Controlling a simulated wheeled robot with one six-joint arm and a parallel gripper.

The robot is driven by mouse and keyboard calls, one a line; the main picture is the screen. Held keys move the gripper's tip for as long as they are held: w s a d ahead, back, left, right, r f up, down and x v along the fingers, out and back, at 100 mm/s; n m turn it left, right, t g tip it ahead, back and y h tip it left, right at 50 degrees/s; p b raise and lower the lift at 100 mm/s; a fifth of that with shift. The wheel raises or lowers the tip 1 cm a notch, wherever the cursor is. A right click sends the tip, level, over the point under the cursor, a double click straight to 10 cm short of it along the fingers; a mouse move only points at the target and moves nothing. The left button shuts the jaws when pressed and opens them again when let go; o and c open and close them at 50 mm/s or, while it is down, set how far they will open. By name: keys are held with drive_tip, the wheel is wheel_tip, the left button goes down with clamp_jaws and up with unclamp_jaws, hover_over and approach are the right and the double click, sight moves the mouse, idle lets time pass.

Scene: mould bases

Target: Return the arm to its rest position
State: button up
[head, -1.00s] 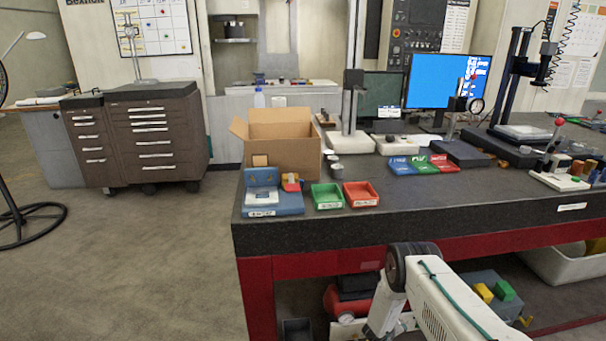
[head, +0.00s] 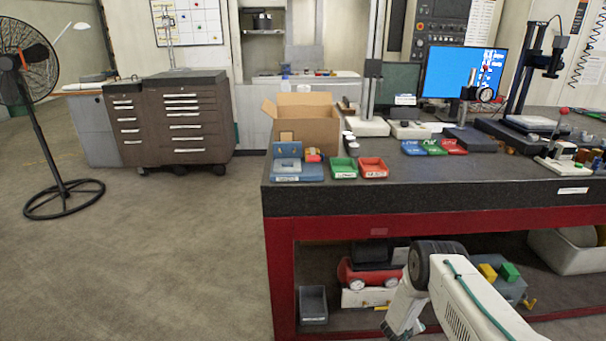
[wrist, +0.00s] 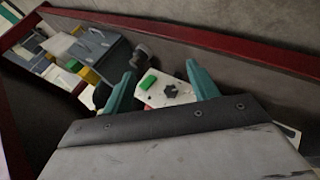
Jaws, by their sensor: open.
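My arm shows at the bottom right of the head view, bent in front of the bench, with its lower part hanging down beside the lower shelf. My gripper (wrist: 165,85) shows in the wrist view as two teal fingers set apart, with nothing held between them. The fingertips are not visible in the head view.
The dark-topped bench (head: 400,190) with a red frame stands close to my arm. Its top holds a cardboard box (head: 305,118), a green bin (head: 344,168) and a red bin (head: 373,168). A grey bin (head: 313,304) sits underneath. Floor is clear left, before a black fan (head: 45,120).

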drive_tip(key=s+a+f+m+g+y, duration=0.1)
drive_tip(key=s+a+f+y, duration=0.2)
drive_tip(key=s+a+f, duration=0.15)
drive_tip(key=a+r+g+y, duration=0.2)
drive_tip(key=a+r+y, duration=0.1)
drive_tip(key=a+r, duration=0.2)
drive_tip(key=s+a+r+g+y, duration=0.1)
drive_tip(key=s+a+r, duration=0.15)
drive_tip(key=r, duration=1.05)
drive_tip(key=s+a+r+m+g+y, duration=0.1)
drive_tip(key=a+r+y, duration=0.15)
drive_tip(key=r, duration=0.95)
drive_tip(key=s+a+r+g+y, duration=0.15)
drive_tip(key=a+r, duration=0.25)
drive_tip(key=r, duration=0.9)
drive_tip(key=s+d+r+t+h, duration=0.2)
drive_tip(key=s+r+t+h, duration=0.1)
drive_tip(key=s+r, duration=3)
drive_tip(key=shift+d+r+h, duration=0.15)
drive_tip(key=shift+r+h, duration=0.15)
drive_tip(key=shift+r, duration=0.9)
